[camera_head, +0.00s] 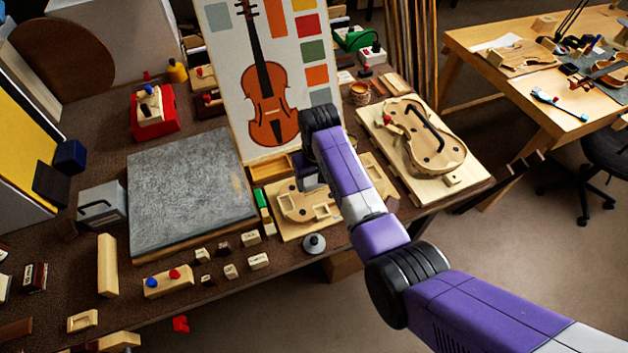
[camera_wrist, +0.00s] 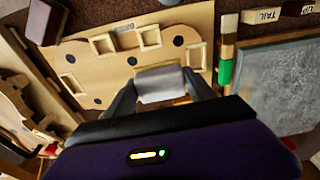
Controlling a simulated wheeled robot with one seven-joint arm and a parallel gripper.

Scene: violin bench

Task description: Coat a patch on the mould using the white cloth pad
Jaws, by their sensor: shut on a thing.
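The mould (camera_head: 290,208) is a flat, pale wooden violin-shaped form with square cutouts, lying near the bench's front edge. It spans the top of the wrist view (camera_wrist: 105,62), with dark round spots and small blocks. My gripper (camera_wrist: 160,88) is shut on the white cloth pad (camera_wrist: 162,80), which looks light grey between the two fingers. The pad is over or against the mould's near edge; I cannot tell whether it touches. In the head view my wrist covers part of the mould and hides the pad.
A grey stone slab (camera_head: 190,190) lies left of the mould. A clamped violin body (camera_head: 432,150) on a board is to the right. A violin poster (camera_head: 225,60) stands behind. Small labelled blocks (camera_head: 258,261) and a grey knobbed weight (camera_head: 314,243) sit in front.

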